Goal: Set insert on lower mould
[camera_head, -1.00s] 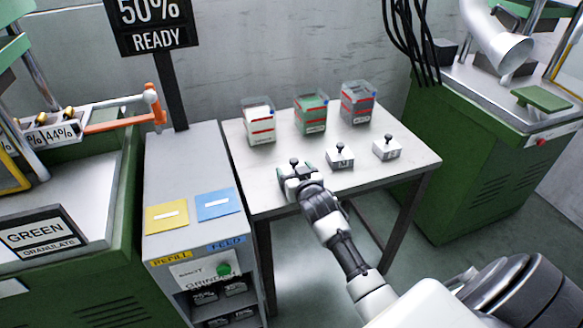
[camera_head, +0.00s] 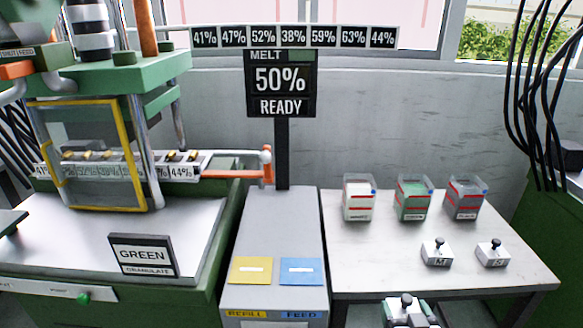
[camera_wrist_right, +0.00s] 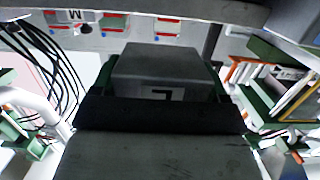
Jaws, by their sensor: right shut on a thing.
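My right gripper (camera_head: 409,317) is at the bottom edge of the head view, in front of the table. It is shut on a white insert with a black knob (camera_head: 406,299). In the right wrist view the held insert (camera_wrist_right: 165,65) looks grey in shadow and bears a letter like an L, seen between the dark fingers (camera_wrist_right: 165,110). Two similar inserts, marked M (camera_head: 436,253) and S (camera_head: 492,254), stand upright on the table. I cannot make out the lower mould. My left gripper is out of view.
The table (camera_head: 375,270) also holds three clear boxes: white (camera_head: 359,201), green (camera_head: 413,201) and black (camera_head: 464,201). Left of it stand a grey cabinet (camera_head: 275,222) with yellow and blue pads and a green press with a yellow-framed guard (camera_head: 97,208).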

